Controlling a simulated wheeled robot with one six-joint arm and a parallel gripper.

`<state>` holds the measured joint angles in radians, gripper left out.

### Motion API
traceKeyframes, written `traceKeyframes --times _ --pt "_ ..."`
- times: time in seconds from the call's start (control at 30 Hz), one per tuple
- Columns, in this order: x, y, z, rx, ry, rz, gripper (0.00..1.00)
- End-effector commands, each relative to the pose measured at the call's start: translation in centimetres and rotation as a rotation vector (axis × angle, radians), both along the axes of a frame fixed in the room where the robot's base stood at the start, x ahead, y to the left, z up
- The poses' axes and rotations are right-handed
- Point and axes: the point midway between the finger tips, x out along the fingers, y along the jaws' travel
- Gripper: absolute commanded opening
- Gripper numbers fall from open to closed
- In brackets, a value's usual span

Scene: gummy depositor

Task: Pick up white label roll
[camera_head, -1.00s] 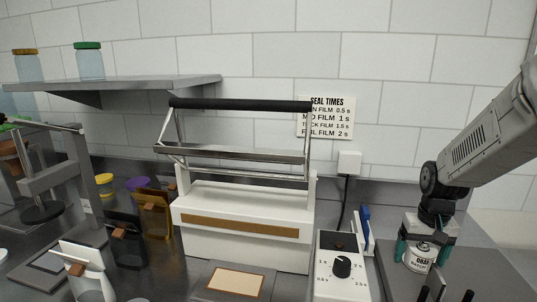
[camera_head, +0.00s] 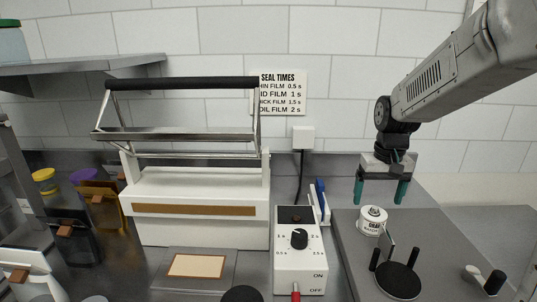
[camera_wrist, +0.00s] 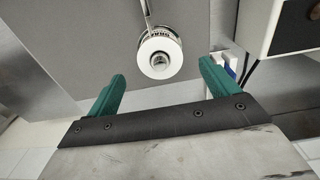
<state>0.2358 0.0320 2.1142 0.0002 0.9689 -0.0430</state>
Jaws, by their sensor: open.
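The white label roll (camera_head: 372,221) stands on the grey surface at the right in the head view, with dark print on its side. In the wrist view the label roll (camera_wrist: 159,57) shows its round end and dark centre hole, ahead of the fingers and between their lines. My gripper (camera_head: 381,201) is open and empty, with green fingers pointing down. In the head view it is above and slightly behind the roll, apart from it. In the wrist view the two fingers (camera_wrist: 160,80) are spread wide with nothing between them.
Left of the roll are a white control box (camera_head: 300,262) with a dial and a blue-handled tool (camera_head: 320,200). A black round disc (camera_head: 398,281) with posts stands in front of the roll. The white sealer (camera_head: 200,225) is further left. A black-and-metal piece (camera_head: 490,280) lies front right.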

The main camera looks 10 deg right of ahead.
Motion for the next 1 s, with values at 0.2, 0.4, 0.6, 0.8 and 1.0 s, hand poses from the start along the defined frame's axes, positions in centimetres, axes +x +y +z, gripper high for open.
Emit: traceKeyframes --times 0.2,0.4,0.6,0.8,1.0 --pt "0.11 0.23 0.26 0.0 -0.003 -0.024 0.87" --pt "0.11 0.39 0.5 0.009 -0.001 -0.343 0.87" --pt "0.08 0.45 0.75 0.021 0.002 -0.835 0.87" --pt "0.0 0.47 0.93 0.028 0.006 -1.324 0.87" --pt "-0.12 0.43 1.05 0.032 0.009 -1.796 0.87"
